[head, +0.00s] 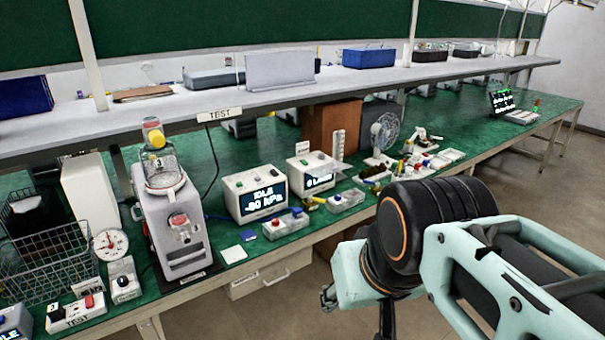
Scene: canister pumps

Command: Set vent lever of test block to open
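A small white block with a black knob (123,282) stands at the lower left on the green bench, beside a round dial gauge (111,244). This may be the test block, but its vent lever is too small to make out, so I cannot tell its setting. In front of it is a low white box marked TEST (76,313), with a black and a red control on top. My arm is at the lower right, far from these. My gripper is mostly hidden behind the arm; only dark parts (387,318) show, and its fingers cannot be made out.
A grey canister pump (176,225) with a clear jar stands right of the gauge. Two white display boxes (256,193) and small blocks with buttons (286,224) follow. A wire basket (45,268) is at the left. A grey shelf (330,85) overhangs the bench. Floor is clear at right.

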